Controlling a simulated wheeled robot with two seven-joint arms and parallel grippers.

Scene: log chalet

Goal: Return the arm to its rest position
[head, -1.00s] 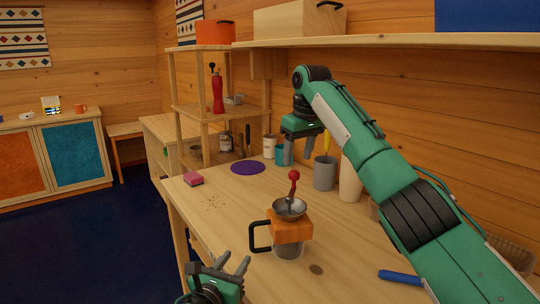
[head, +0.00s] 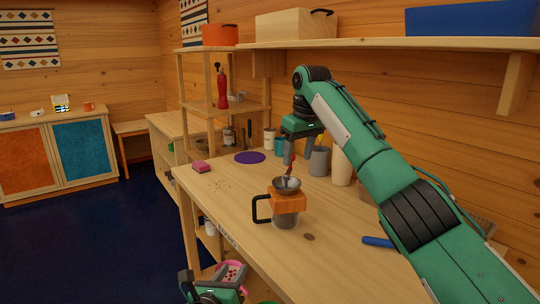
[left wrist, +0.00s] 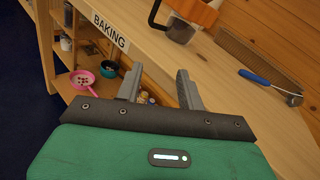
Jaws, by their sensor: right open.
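My right arm reaches in from the right in the head view. My left gripper (head: 213,284) is at the bottom edge of the head view, low beside the worktop's front edge. In the left wrist view its two fingers (left wrist: 159,88) are apart with nothing between them. The orange grinder (head: 288,204) with a metal bowl top and black handle stands upright on the worktop, apart from the left gripper.
A blue-handled tool (head: 381,243) lies at the right of the worktop. A pink sponge (head: 201,167), a purple disc (head: 250,157) and a grey cup (head: 319,161) stand further back. The floor at left is clear.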

